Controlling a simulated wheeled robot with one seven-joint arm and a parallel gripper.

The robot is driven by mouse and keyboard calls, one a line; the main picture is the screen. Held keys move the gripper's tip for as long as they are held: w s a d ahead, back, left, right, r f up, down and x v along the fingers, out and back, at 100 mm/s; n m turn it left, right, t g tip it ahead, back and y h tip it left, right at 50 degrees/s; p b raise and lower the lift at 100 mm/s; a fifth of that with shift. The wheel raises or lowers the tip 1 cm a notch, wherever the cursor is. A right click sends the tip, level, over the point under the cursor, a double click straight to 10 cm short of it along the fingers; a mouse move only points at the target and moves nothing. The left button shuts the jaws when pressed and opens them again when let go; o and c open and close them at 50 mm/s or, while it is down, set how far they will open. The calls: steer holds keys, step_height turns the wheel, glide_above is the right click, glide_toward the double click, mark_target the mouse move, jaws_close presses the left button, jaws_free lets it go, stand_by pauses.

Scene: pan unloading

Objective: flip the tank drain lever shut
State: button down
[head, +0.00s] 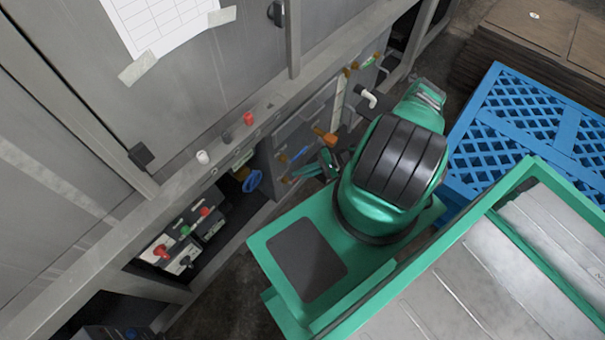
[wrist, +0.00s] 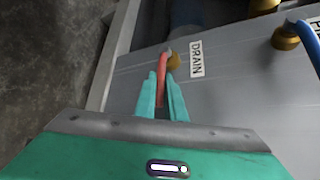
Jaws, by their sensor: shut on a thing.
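The drain lever (wrist: 162,93) is red and joins a brass valve (wrist: 174,61) on a grey panel, beside a white label reading DRAIN (wrist: 196,58). In the wrist view my gripper (wrist: 161,77) has its two green fingers on either side of the lever, shut on it. The lever runs from the valve toward the palm, and the fingers hide part of it. In the head view my gripper (head: 318,168) is at the low panel beside the grey cabinet, partly hidden by my arm. I cannot make out the red lever there.
A blue-handled valve (wrist: 303,38) sits to the right on the same panel. The head view shows red and green knobs (head: 186,230) in a lower bay, a bent pipe (head: 369,97) near my arm, and a blue pallet (head: 500,125) at the right.

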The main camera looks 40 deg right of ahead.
steer(key=shift+s+f, duration=0.1)
steer(key=shift+s, duration=0.05)
steer(key=c, duration=2.1)
jaws_free()
steer(key=v, duration=1.1)
steer(key=shift+f, duration=0.1)
